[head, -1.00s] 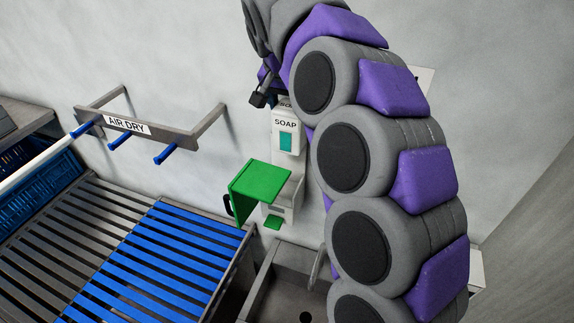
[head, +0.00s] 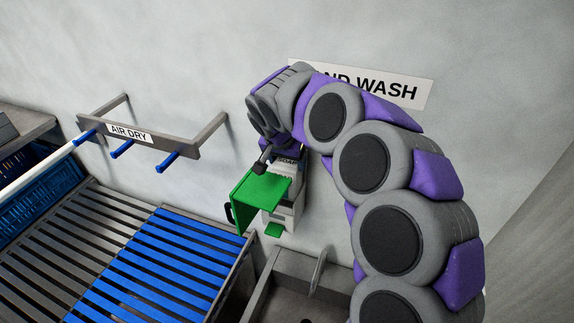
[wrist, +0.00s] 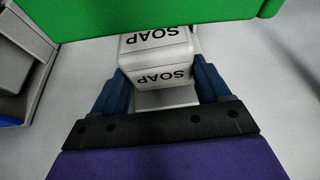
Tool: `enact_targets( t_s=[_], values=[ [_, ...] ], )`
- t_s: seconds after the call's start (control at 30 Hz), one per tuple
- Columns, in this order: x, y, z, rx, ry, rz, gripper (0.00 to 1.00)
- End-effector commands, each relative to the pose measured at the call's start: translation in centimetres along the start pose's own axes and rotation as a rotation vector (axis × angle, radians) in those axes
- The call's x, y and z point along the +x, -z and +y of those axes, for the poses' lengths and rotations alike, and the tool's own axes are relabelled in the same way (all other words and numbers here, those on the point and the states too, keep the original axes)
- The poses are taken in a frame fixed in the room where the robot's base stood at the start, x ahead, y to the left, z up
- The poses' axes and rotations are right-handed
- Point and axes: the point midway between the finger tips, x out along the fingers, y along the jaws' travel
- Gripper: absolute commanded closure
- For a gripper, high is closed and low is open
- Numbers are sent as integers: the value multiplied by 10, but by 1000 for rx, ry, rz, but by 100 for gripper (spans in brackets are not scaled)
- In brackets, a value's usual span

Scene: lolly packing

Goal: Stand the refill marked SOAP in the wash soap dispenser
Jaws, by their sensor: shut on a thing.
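The SOAP refill (wrist: 155,58) is a white block with SOAP lettering on two faces. In the wrist view it sits between the blue fingers of my gripper (wrist: 160,82), which is shut on it. In the head view only a little of the refill (head: 287,161) shows, below my gripper and behind the green lid. The soap dispenser (head: 284,217) is a pale wall unit with its green lid (head: 262,190) swung open and a green tab below. The refill is at the dispenser's top; whether it rests on the bottom inside is hidden.
The open green lid (wrist: 150,16) lies close beyond the refill in the wrist view. A HAND WASH sign (head: 400,90) is on the wall, partly behind my arm. A sink (head: 290,285) lies below. A blue slatted rack (head: 160,265) and AIR DRY rail (head: 150,135) are left.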

Motion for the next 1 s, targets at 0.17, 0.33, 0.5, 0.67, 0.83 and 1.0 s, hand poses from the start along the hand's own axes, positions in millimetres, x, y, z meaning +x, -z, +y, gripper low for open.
enact_targets(
  t_s=[0.17, 0.33, 0.5, 0.67, 0.83, 1.0],
  values=[
    [21, -9, -2, -1, 1, 1, 100],
    [23, -8, 1, 2, 5, 2, 100],
    [23, -6, 5, 3, 8, -1, 12],
    [23, -7, 3, 2, 6, 0, 0],
    [23, -9, 0, 2, 3, 1, 0],
    [13, -8, -1, 3, 5, 2, 0]
  ],
)
